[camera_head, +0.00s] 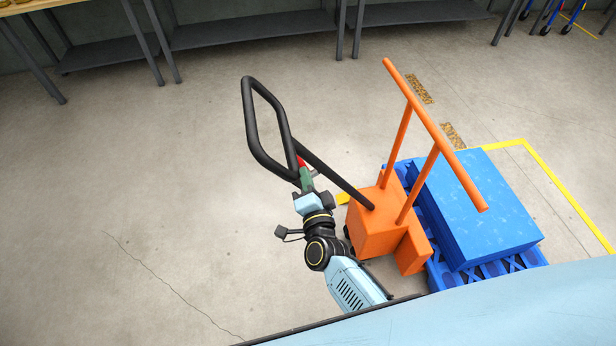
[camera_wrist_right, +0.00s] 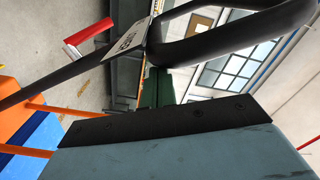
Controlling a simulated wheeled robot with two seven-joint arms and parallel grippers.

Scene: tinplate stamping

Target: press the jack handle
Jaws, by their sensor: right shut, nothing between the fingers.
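The jack handle (camera_head: 262,156) is a black tilted bar with a closed loop at its upper left end. It runs down to the orange jack body (camera_head: 375,232). A small red lever (camera_head: 301,161) sits near the loop's base and shows in the right wrist view (camera_wrist_right: 88,38), beside a white label on the bar. My right gripper (camera_head: 306,178) is shut and empty, its green fingers (camera_wrist_right: 157,88) close to the bar where the loop begins. I cannot tell whether they touch it. My left gripper is not in view.
An orange upright frame (camera_head: 432,130) rises from the jack. Beside it a blue block (camera_head: 478,205) rests on a blue pallet (camera_head: 535,257). Yellow floor lines (camera_head: 560,185) run around the pallet. Grey shelves (camera_head: 250,27) stand at the back. The floor to the left is clear.

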